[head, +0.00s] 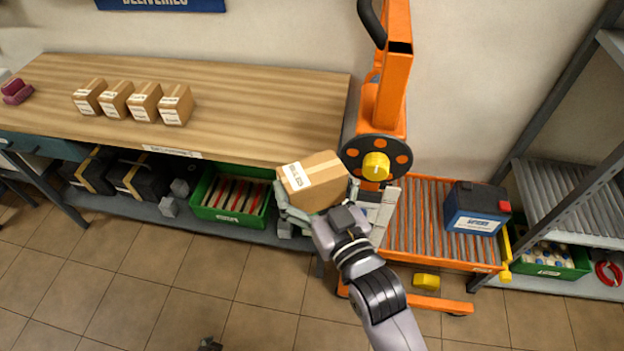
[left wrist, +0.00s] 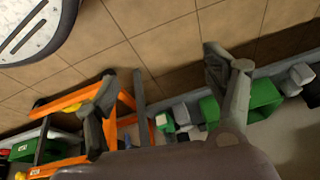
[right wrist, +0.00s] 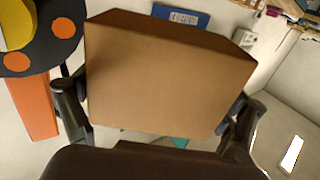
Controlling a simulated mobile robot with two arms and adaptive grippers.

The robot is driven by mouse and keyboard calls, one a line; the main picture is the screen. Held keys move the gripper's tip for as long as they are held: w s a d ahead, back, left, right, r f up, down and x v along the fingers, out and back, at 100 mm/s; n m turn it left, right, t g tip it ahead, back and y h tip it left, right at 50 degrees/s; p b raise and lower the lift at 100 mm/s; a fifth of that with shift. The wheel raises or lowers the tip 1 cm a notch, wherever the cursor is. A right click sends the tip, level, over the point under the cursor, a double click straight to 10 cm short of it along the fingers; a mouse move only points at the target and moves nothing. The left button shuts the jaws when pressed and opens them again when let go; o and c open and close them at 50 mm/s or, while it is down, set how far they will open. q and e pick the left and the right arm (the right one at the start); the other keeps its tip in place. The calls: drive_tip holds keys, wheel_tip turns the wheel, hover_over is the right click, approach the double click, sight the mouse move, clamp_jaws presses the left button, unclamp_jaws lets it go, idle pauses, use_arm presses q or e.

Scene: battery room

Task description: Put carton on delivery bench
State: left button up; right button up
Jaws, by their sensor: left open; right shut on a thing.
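My right gripper (head: 332,207) is shut on a brown carton (head: 318,181) with a white label. It holds the carton just off the front right corner of the wooden delivery bench (head: 255,110). In the right wrist view the carton (right wrist: 165,75) fills the space between the two fingers. Several similar cartons (head: 144,101) stand in a row on the bench top, towards its left. My left gripper (left wrist: 158,68) is open and empty in the left wrist view, above the floor.
The bench top right of the carton row is clear. An orange lift (head: 385,90) with a roller bed (head: 425,215) stands right of the bench, carrying a blue battery (head: 475,208). A green crate (head: 230,200) sits on the lower shelf. Metal shelving (head: 570,195) is at far right.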

drive_tip(key=shift+r, duration=0.1)
use_arm(q)
drive_tip(key=s+d+f+g, duration=0.1)
drive_tip(key=s+d+f, duration=0.1)
drive_tip(key=s, duration=0.6)
drive_tip(key=s+d+f+g, duration=0.2)
drive_tip(key=s, duration=0.6)
drive_tip(key=shift+s+n+g, duration=0.2)
drive_tip(key=shift+n+g, duration=0.1)
drive_tip(key=shift+n, duration=0.1)
use_arm(e)
drive_tip(key=s+d+f+m+t+h, duration=0.1)
drive_tip(key=s+d+h, duration=0.3)
drive_tip(key=d, duration=0.6)
drive_tip(key=s+d+m+t+h, duration=0.1)
drive_tip(key=s+d+m+h, duration=0.3)
drive_tip(key=d, duration=0.7)
drive_tip(key=shift+f+m, duration=0.3)
drive_tip(key=shift+f, duration=0.1)
